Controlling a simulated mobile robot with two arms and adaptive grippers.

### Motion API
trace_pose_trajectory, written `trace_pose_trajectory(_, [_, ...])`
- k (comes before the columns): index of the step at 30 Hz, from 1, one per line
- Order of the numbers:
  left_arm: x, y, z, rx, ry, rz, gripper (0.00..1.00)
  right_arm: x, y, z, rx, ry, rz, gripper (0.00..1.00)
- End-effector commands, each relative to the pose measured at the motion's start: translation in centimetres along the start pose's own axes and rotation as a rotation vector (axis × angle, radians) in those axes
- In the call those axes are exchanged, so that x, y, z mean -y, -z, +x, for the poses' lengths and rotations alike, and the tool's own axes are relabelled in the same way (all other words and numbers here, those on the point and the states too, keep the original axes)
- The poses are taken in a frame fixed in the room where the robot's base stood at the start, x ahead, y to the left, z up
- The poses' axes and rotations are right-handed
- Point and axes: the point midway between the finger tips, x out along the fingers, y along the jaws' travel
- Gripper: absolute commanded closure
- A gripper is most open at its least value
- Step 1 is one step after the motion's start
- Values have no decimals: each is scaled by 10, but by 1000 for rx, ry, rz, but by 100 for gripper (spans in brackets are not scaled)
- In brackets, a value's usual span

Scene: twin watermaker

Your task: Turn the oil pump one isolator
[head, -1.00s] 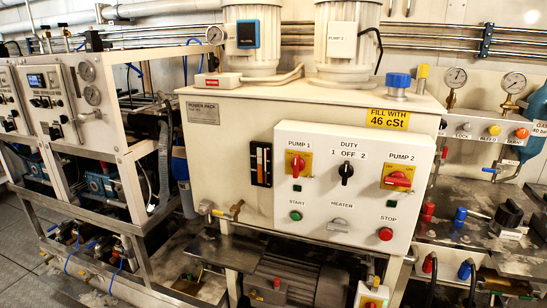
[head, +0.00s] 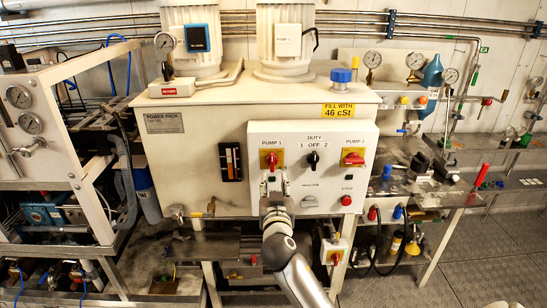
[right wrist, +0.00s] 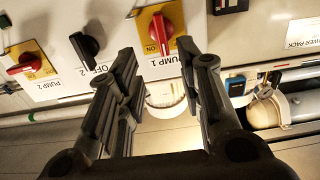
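The pump 1 isolator (head: 271,159) is a red handle on a yellow plate, on the white control panel (head: 336,216). Its handle stands upright. My left gripper is not in view.
The pump 2 isolator (head: 353,157) has its red handle lying across. The black duty knob (head: 313,159) is between the isolators. The red stop button (head: 346,200) is lower right. My right gripper hides the start button area. Gauges and valves (head: 414,60) are to the right.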

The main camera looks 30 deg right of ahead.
Motion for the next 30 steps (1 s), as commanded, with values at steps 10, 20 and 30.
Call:
trace_pose_trajectory(10, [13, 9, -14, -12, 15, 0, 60, -1, 8, 35, -8, -3, 3, 66])
trace_pose_trajectory(20, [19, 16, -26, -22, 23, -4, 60, -1, 6, 80, -6, -3, 3, 66])
trace_pose_trajectory(30, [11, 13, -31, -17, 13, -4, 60, -1, 4, 105, -6, -3, 4, 66])
